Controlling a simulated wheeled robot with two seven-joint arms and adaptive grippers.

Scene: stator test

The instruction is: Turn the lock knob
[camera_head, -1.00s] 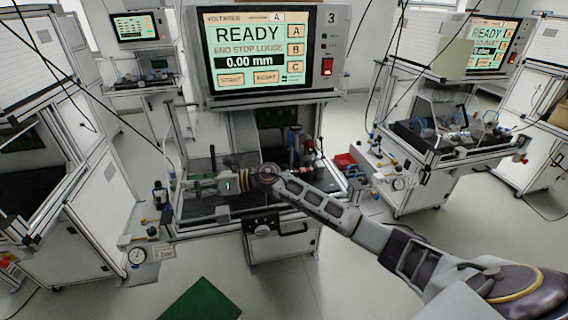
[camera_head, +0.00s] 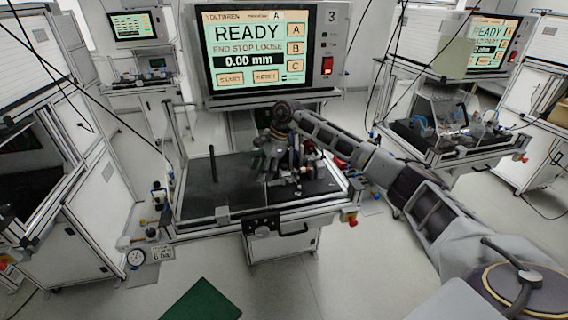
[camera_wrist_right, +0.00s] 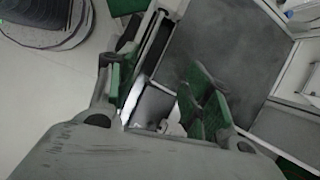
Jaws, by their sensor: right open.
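My right gripper (camera_head: 264,158) is open above the back middle of the test bench (camera_head: 222,211), under the screen and beside the upright fixture (camera_head: 304,163). Its fingers point down. In the right wrist view my right gripper (camera_wrist_right: 165,98) shows its green-padded fingers spread, with nothing between them. I cannot make out the lock knob; it may be hidden by the gripper or too small to tell. The screen (camera_head: 256,47) reads READY, END STOP LOOSE and 0.00 mm. My left gripper is not in view.
A thin black post (camera_head: 213,164) stands on the left part of the dark bench top, which is otherwise mostly clear. A pressure gauge (camera_head: 136,257) is at the front left. A red-topped knob or button (camera_head: 351,220) is at the front right corner. Other benches stand around.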

